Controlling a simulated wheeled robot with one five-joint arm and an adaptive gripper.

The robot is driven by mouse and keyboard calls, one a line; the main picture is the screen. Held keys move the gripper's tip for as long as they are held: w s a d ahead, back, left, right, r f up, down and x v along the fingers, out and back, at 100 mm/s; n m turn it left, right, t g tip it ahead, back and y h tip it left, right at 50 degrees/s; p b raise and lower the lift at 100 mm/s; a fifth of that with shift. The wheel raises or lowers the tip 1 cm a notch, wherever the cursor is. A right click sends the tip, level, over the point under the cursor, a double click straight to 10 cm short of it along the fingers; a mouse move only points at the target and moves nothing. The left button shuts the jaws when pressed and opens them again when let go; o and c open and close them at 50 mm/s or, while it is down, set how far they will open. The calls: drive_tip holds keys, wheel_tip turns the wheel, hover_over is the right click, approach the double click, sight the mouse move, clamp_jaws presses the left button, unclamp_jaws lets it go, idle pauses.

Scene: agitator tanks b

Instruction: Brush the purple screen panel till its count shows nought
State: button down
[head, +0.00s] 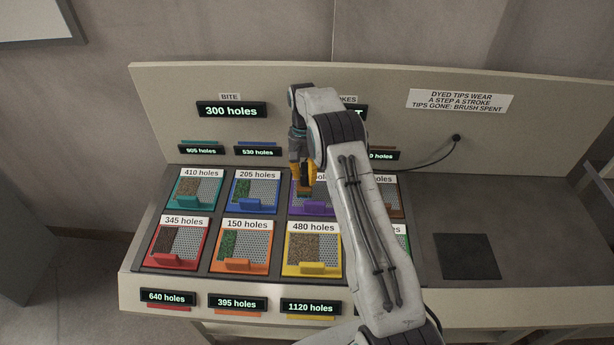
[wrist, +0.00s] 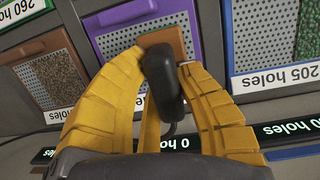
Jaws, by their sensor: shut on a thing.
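The purple screen panel (head: 309,209) sits in the back row, partly covered by my arm in the head view. In the wrist view the purple panel (wrist: 126,12) appears upside down behind my gripper. My gripper (head: 308,178) is over this panel; its yellow fingers (wrist: 160,95) are shut on a brush with a dark handle (wrist: 163,82) and an orange-brown block (wrist: 165,42). The block overlaps the panel's mesh; contact cannot be told. A count display (wrist: 190,143) beyond the panel shows "0 holes", but a finger may hide leading digits.
Several coloured panels surround it, including blue (head: 258,192), yellow (head: 315,250) and brown (head: 396,199). A bite display (head: 232,111) reads "300 holes". A sign (head: 461,101) says dyed tips wear a step a stroke. The right bench has a dark square (head: 469,256) and free room.

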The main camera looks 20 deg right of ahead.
drive_tip(key=shift+r+p, duration=0.45)
drive_tip(key=shift+r, duration=0.8)
drive_tip(key=shift+d, duration=0.1)
wheel_tip(320, 180, up, 7)
drive_tip(key=p, duration=0.3)
drive_tip(key=shift+r, duration=0.2)
drive_tip(key=shift+w+f, duration=0.15)
drive_tip(key=shift+f, duration=0.45)
drive_tip(key=shift+s+f, duration=1)
drive_tip(key=shift+s, duration=0.2)
drive_tip(key=s+a+r+n+b, duration=0.1)
drive_tip(key=s+a+r+b, duration=0.3)
drive_tip(key=s+r, duration=0.5)
drive_tip(key=shift+s+a+r, duration=0.2)
drive_tip(key=shift+s+a, duration=0.2)
drive_tip(key=shift+a, duration=0.8)
